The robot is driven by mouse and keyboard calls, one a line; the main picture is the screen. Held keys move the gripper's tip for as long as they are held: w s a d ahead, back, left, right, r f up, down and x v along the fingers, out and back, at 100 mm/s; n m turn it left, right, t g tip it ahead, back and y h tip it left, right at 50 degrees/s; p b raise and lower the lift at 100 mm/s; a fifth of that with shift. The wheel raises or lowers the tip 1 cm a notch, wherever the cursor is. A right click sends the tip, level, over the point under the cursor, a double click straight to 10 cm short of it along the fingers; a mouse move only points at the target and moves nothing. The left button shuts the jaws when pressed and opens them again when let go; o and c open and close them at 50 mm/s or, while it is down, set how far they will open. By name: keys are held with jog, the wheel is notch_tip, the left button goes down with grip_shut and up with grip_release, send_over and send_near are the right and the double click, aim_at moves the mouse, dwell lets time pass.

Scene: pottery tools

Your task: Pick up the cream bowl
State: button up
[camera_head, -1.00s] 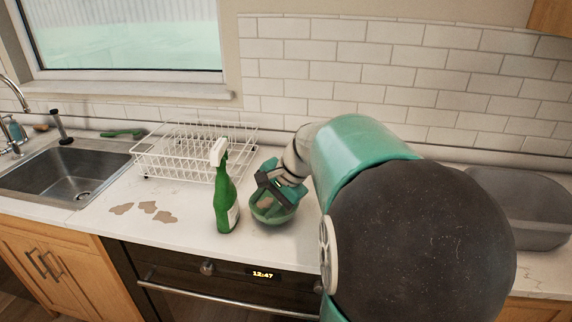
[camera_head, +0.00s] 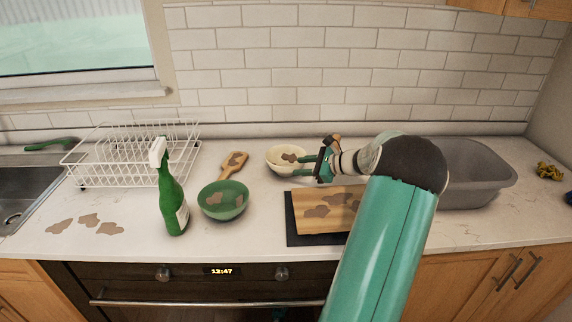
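The cream bowl (camera_head: 274,157) stands upright at the back of the counter, with a brown patch inside it. My gripper (camera_head: 302,166) is at the bowl's right side, reaching in from the right. Its two green fingers point left and are spread apart, with a gap between them. The fingertips overlap the bowl's right rim in the picture. I cannot tell whether they touch it. Part of the right side of the bowl is hidden behind the fingers.
A green bowl (camera_head: 223,201) and a green spray bottle (camera_head: 171,203) stand in front on the left. A stained wooden board (camera_head: 312,222) lies on a dark mat (camera_head: 293,238). A stained wooden paddle (camera_head: 234,163), a white dish rack (camera_head: 100,165) and a grey basin (camera_head: 480,175) are nearby.

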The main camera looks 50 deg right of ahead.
aim_at(275, 166)
jog(key=x, duration=0.3)
jog(key=shift+w+f, duration=0.1)
jog(key=shift+w, duration=0.25)
jog(key=x, duration=0.5)
jog(key=shift+w+a+r, duration=0.15)
jog(key=shift+w+r, duration=0.1)
grip_shut()
